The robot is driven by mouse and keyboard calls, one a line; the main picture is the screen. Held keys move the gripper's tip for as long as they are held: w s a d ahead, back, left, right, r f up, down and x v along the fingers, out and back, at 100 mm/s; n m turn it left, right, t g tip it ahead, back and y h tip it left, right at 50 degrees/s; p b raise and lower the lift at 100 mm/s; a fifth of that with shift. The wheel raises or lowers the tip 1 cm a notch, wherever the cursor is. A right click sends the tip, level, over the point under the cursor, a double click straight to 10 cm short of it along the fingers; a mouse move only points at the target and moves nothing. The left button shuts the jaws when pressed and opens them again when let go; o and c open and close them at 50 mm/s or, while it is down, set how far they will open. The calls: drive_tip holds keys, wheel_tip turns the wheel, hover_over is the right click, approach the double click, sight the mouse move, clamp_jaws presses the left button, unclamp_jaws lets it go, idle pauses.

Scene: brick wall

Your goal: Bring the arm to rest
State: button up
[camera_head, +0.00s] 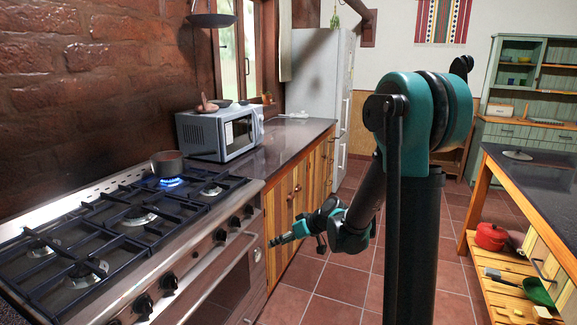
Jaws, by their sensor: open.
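My gripper (279,240) is at the end of my teal and black arm (345,225), in the middle of the head view. It points left, in front of the wooden cabinet doors and just right of the stove's front. It looks small here, holds nothing that I can see, and is open. The arm is bent and hangs below counter height, with its upper joint high at the right.
A stove (130,225) fills the left; a pot (167,163) sits by a lit blue flame. A microwave (222,132) stands on the counter (290,140). A fridge (318,75) is behind. A dark-topped table (535,180) is at right. Tiled floor (335,283) lies between.

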drive_tip(key=s+d+f+m+h, duration=0.2)
drive_tip(key=s+d+m+h, duration=0.2)
drive_tip(key=s+d, duration=0.7)
drive_tip(key=s+d+f+m+h, duration=0.1)
drive_tip(key=s+d+m+h, duration=0.2)
drive_tip(key=s+d, duration=0.8)
drive_tip(key=shift+d+f+m+h, duration=0.2)
drive_tip(key=shift+f+m+h, duration=0.2)
drive_tip(key=shift+h, duration=0.5)
